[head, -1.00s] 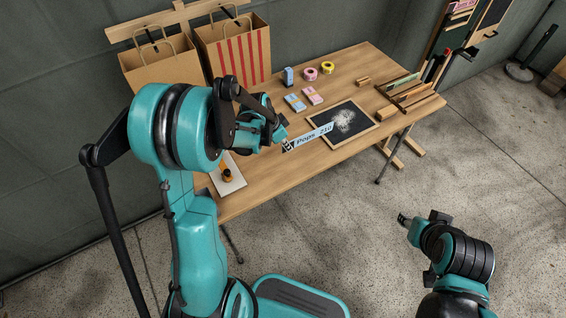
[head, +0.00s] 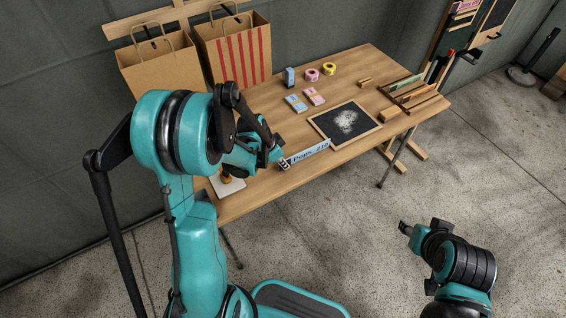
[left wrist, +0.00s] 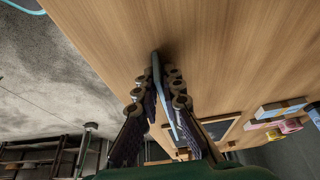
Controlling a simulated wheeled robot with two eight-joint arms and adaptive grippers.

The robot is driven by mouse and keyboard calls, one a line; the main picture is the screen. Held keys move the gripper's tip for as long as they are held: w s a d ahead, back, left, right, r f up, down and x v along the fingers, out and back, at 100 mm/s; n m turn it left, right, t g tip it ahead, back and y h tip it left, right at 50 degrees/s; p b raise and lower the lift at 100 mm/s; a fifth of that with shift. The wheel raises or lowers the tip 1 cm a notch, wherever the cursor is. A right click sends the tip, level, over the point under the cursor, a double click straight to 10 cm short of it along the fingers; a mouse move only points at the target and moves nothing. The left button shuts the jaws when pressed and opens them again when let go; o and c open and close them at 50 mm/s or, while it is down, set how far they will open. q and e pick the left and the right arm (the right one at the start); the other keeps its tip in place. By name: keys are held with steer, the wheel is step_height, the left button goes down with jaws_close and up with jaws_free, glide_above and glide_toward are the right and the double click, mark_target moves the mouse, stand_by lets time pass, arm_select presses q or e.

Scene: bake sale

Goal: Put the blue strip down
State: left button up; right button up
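The blue strip (head: 311,152), a pale blue label with dark lettering like "Pops 210", is held at its left end by my left gripper (head: 283,163). It stands on edge near the table's front side, left of the slate. In the left wrist view the strip (left wrist: 162,88) shows edge-on between the two fingers, which are closed on it. Its far end is close to the wooden table (head: 262,187), with a dark shadow beside it; I cannot tell whether it touches. My right gripper (head: 403,227) is over the floor, away from the table; its fingers are too small to read.
A framed slate (head: 372,129) with a white smudge lies right of the strip. Small boxes (head: 296,103), tape rolls (head: 312,75) and a wooden rack (head: 412,97) sit farther back. Paper bags (head: 236,55) stand at the back left. A pale board (head: 229,188) lies left of my gripper.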

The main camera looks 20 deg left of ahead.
arm_select(q)
steer(key=shift+o, duration=1)
steer(key=shift+r, duration=0.2)
steer(key=p+v, duration=0.5)
steer(key=v, duration=0.6)
steer(key=s+d+r+n+t+y, duration=0.1)
steer(key=s+d+r+n+t, duration=0.1)
steer(key=s+r, duration=0.3)
steer(key=s+d+r+n+t+y, duration=0.1)
steer(key=s+d+r+n, duration=0.4)
steer(key=s, duration=0.4)
steer(key=shift+s+r+n+t+y, duration=0.15)
steer(key=shift+r+n+t+y, duration=0.2)
steer(key=shift+r, duration=0.45)
